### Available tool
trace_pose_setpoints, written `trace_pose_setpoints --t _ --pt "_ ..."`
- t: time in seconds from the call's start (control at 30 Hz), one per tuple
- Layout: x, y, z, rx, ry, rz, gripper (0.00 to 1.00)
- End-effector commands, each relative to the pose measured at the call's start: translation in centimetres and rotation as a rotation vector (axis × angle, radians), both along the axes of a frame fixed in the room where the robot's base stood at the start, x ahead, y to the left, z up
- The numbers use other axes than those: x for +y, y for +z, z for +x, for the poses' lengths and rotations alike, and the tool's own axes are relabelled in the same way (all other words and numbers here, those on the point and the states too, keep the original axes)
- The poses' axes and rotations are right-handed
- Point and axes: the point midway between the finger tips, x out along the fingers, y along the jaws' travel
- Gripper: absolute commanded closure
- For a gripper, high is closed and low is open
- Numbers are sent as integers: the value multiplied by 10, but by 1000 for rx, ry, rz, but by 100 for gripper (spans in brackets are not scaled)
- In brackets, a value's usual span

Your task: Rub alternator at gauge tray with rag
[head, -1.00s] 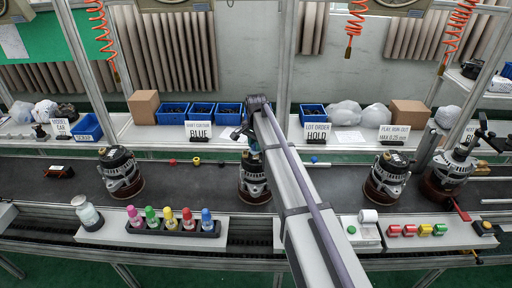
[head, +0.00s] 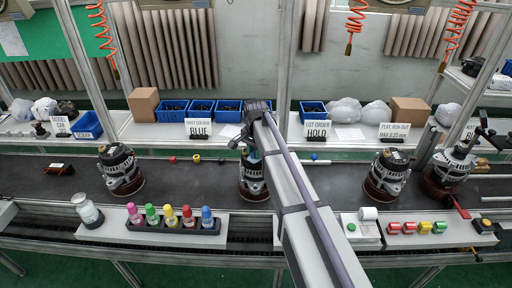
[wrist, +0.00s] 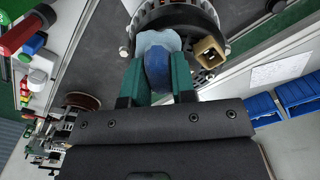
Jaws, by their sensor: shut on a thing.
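The alternator (head: 252,184) under my gripper stands upright on the dark conveyor in the middle of the head view, partly hidden by my arm. Its ribbed end and a tan connector block show at the top of the wrist view (wrist: 209,50). My gripper (wrist: 157,72) has green fingers shut on a blue rag (wrist: 158,68). The rag's pale blue end (wrist: 158,41) spreads against the alternator's end; exact contact is hard to tell. I cannot tell which place is the gauge tray.
Other alternators stand at left (head: 120,171) and right (head: 386,177). A rack of coloured bottles (head: 170,224) and a glass jar (head: 88,213) sit on the front ledge. Blue bins (head: 229,113) and a HOLD sign (head: 317,131) stand on the back shelf.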

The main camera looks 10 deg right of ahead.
Motion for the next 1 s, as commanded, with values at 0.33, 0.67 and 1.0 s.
trace_pose_setpoints --t 0.33,0.67,1.0 --pt "1 1 -5 -1 -1 1 94" --pt "1 43 -5 -1 -1 0 94" --pt "1 61 -5 -1 -1 0 94"
